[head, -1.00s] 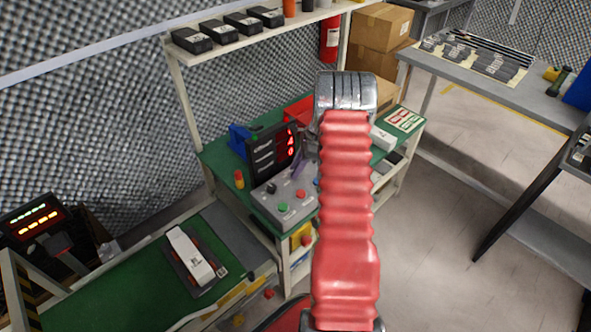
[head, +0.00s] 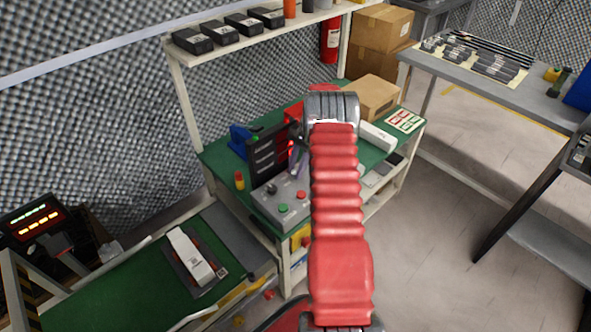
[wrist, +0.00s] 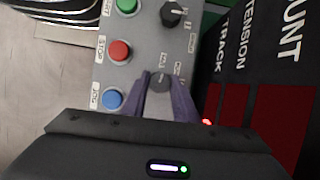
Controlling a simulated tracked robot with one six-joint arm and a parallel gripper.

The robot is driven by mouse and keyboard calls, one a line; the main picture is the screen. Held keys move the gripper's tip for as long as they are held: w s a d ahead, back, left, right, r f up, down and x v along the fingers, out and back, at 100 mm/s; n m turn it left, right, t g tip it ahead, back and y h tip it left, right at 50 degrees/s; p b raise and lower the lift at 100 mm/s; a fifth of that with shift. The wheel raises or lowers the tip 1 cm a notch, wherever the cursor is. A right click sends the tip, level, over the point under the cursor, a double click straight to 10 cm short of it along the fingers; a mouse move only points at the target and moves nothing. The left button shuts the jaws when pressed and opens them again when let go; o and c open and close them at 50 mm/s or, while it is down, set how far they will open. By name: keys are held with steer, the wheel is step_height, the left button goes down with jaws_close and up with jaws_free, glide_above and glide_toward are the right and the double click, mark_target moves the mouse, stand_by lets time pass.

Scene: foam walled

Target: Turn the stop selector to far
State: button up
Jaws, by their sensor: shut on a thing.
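A grey control box (head: 268,208) stands on the green bench, below a dark display (head: 265,160). A second black knob (wrist: 171,13) lies further up the face, clear of my fingers. In the head view my arm hides part of the box.
Green (wrist: 127,5), red (wrist: 118,50) and blue (wrist: 112,98) buttons line the box's left side in the wrist view. The display stands close on the right. A cardboard box (head: 372,97) and a white carton (head: 377,136) are on the bench beyond my arm.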

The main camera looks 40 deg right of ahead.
stand_by(0.4)
steer(key=o, duration=1.1)
steer(key=shift+c, duration=0.2)
steer(key=v, duration=1.3)
steer(key=shift+r, duration=0.35)
steer(key=shift+d, duration=0.1)
